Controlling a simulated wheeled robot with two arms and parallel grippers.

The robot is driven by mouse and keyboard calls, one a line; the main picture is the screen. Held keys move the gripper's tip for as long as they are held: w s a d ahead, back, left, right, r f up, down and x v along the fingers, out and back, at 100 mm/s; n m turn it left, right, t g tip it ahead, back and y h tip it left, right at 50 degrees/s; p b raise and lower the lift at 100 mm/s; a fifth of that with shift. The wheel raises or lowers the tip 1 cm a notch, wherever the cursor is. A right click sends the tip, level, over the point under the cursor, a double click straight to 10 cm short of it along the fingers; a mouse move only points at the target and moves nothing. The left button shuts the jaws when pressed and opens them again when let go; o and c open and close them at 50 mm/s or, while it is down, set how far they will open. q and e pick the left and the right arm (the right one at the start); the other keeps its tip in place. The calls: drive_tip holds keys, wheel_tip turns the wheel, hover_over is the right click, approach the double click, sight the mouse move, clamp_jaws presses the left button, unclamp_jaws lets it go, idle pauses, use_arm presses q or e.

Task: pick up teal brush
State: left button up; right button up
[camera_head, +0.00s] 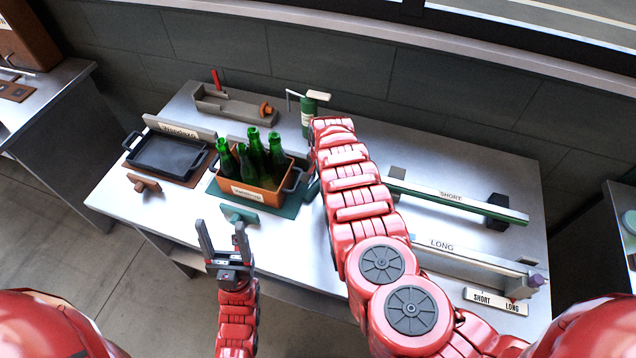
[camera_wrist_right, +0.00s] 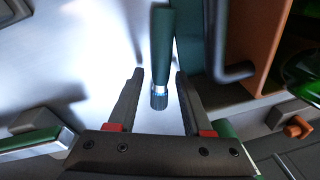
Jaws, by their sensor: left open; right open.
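A teal cylinder with a ridged dark end, which looks like the teal brush (camera_wrist_right: 161,45), stands out in the right wrist view beside the crate. My right gripper (camera_wrist_right: 157,85) is open, with its fingers on either side of the ridged end and a gap to each side. In the head view a small part of the brush (camera_head: 313,190) shows between the crate and my right arm; the rest and my right gripper are hidden behind that arm. My left gripper (camera_head: 222,232) is open and empty at the front edge of the table.
An orange crate (camera_head: 248,192) of green bottles stands on a teal mat left of the brush. A black tray (camera_head: 165,155) is further left. A grey fixture (camera_head: 232,105) and a green canister (camera_head: 307,118) stand behind. Rails marked SHORT (camera_head: 450,197) and LONG (camera_head: 465,258) lie right.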

drive_tip(key=shift+a+f, duration=0.15)
drive_tip(key=shift+f, duration=0.4)
clamp_jaws()
drive_tip(key=shift+r, duration=0.1)
